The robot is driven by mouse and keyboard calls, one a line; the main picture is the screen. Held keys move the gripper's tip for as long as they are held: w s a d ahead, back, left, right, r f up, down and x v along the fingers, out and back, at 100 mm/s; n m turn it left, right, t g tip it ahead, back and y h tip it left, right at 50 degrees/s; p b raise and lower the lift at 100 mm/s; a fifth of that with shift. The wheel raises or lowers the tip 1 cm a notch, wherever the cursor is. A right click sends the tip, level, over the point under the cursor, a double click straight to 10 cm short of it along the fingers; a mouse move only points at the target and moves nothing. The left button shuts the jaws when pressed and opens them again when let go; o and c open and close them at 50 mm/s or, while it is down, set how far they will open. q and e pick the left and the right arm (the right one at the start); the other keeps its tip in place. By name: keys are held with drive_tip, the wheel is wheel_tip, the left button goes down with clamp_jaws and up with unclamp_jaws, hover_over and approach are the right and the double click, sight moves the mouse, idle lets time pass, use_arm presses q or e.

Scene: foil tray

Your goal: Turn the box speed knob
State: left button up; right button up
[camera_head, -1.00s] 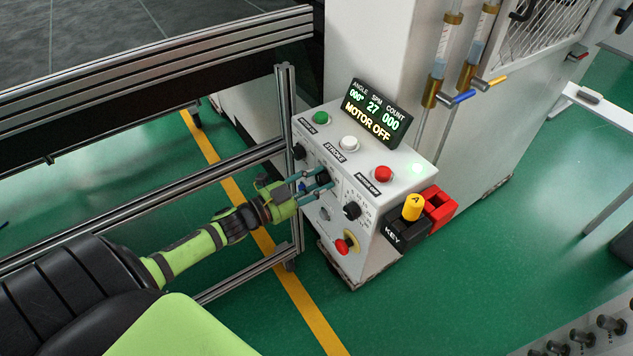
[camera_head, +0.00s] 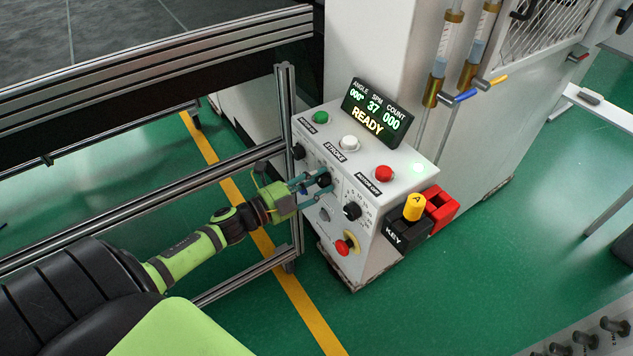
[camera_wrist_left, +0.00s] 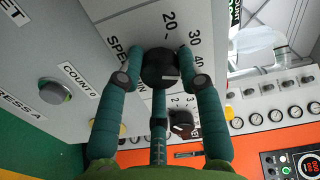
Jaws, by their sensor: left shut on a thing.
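The speed knob (camera_head: 324,179) is a black round knob on the front face of the white control box (camera_head: 328,232). In the left wrist view the knob (camera_wrist_left: 160,68) has a pale pointer line, and a scale with 20, 30 and 40 and a partly covered "SPEED" label lie around it. My left gripper (camera_head: 312,183) is shut on the knob, with blue-green fingers on both sides of it; they partly hide the dial. The box display (camera_head: 376,113) reads angle 000, SPM 37, count 000 and READY. My right gripper is not in view.
Below right of the speed knob is another black knob (camera_head: 352,210) with a scale. A red mushroom button (camera_head: 343,246), a yellow key (camera_head: 413,207) and green (camera_head: 320,117), white (camera_head: 349,143) and red (camera_head: 383,174) top buttons are close. A metal frame post (camera_head: 290,160) stands left of the box.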

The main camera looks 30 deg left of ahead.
use_arm(q)
drive_tip(key=o, duration=1.1)
drive_tip(key=shift+o, duration=0.2)
drive_tip(key=v, duration=1.2)
